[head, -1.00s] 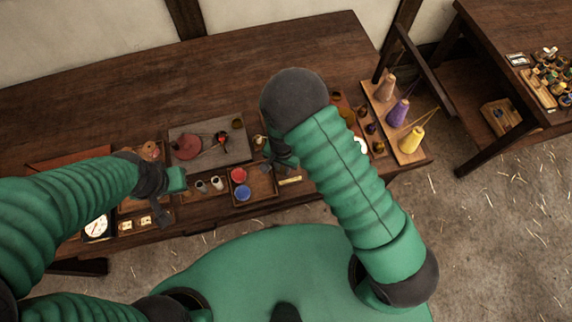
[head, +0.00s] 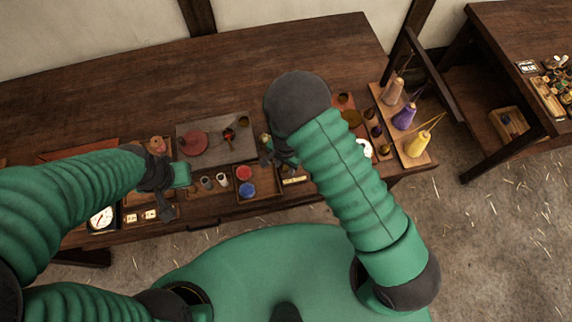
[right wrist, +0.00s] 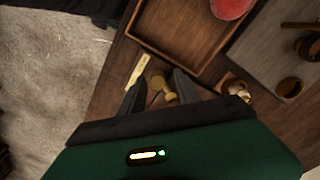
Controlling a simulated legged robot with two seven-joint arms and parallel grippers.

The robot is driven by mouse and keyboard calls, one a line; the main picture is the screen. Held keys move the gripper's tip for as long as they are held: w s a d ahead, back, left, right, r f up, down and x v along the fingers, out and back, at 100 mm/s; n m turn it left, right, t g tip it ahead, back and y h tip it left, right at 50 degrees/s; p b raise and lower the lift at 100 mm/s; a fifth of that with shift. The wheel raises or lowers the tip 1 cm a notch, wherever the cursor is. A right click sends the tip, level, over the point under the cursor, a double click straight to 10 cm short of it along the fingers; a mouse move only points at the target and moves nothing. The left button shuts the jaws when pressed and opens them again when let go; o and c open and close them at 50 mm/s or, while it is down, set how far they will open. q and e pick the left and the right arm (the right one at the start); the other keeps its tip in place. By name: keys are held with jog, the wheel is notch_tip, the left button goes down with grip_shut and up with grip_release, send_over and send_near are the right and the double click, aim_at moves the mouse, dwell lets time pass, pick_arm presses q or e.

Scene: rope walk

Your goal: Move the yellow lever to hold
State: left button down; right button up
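A small yellow piece with a rounded end, which looks like the yellow lever (right wrist: 168,90), shows in the right wrist view between my right fingers, with bare wood around it. My right gripper (right wrist: 159,88) is open, its two dark fingers on either side of that piece; I cannot tell whether they touch it. A pale yellow label plate (right wrist: 137,70) lies just left of the fingers; its writing is not readable. In the head view my right gripper (head: 279,154) is partly hidden by my arm and the lever cannot be made out. My left gripper (head: 163,190) is over the bench's left part.
A wooden tray (right wrist: 150,42) with red and blue round pots lies beside the right gripper. A grey board (head: 240,155) is behind it. Yellow, purple and tan cones stand on a rack (head: 411,160) to the right. A white dial (head: 101,219) is at the left front.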

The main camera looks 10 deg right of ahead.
aim_at(285, 167)
dwell(0.3)
notch_tip(285, 167, up, 17)
jog(key=p, duration=1.4)
jog(key=shift+f, duration=0.2)
jog(key=s+d+r+n+t+b, duration=0.1)
jog(key=s+d+n+b, duration=0.7)
jog(key=b, duration=1)
jog(key=s+d+t, duration=0.1)
jog(key=d, duration=0.2)
jog(key=shift+d+r+n+t+b, duration=0.2)
jog(key=shift+d+n+t+b, duration=0.1)
jog(key=shift+d+n+b, duration=0.1)
jog(key=shift+s+d, duration=0.1)
jog(key=shift+d, duration=0.05)
